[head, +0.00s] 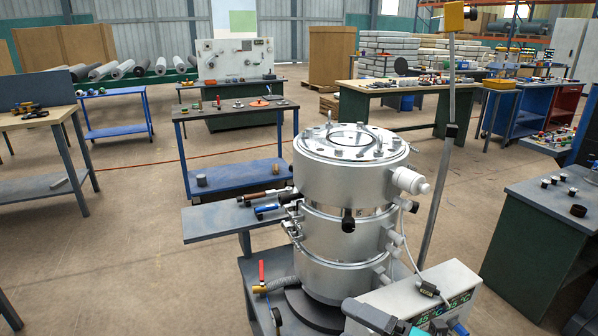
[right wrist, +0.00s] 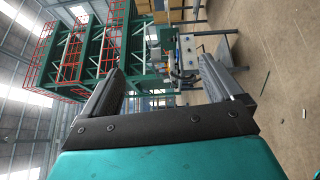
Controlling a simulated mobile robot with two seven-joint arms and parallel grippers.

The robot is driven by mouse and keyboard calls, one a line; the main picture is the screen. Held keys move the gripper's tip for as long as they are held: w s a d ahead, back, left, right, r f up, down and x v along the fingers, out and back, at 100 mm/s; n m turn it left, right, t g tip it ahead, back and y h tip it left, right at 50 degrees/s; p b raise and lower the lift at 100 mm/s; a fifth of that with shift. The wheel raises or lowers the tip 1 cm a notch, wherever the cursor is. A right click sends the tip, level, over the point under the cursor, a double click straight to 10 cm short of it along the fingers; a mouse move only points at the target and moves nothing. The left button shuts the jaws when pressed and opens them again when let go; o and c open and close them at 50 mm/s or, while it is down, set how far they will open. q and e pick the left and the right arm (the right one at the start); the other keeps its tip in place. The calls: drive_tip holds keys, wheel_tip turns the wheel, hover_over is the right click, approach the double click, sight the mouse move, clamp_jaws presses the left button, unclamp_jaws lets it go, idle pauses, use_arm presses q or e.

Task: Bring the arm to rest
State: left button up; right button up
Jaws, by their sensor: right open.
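My right gripper (right wrist: 163,72) shows in the right wrist view with its two dark fingers wide apart and nothing between them. It is turned so that the hall appears sideways. The silver cylindrical extruder vessel (head: 340,222) stands upright on a dark bench (head: 262,262) in the middle of the head view. Its round lid (head: 352,146) carries several fittings. I cannot tell from these frames how close my right gripper is to it.
A white control box with a green display (head: 455,309) stands in front of the vessel. A dark-topped cabinet (head: 530,215) with small cups is at right. Blue-framed workbenches (head: 236,112) stand behind. Open floor (head: 125,230) lies at left. In the right wrist view, green racks with red railings (right wrist: 85,50) show.

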drive_tip(key=s+d+f+m+h, duration=0.4)
drive_tip(key=s+f+m+h, duration=0.2)
drive_tip(key=m, duration=0.7)
drive_tip(key=s+d+f+m+h, duration=0.4)
drive_tip(key=s+f+m+h, duration=0.2)
drive_tip(key=f+m, duration=0.5)
drive_tip(key=m, duration=0.3)
drive_tip(key=shift+s+h, duration=0.15)
drive_tip(key=shift+h, duration=0.25)
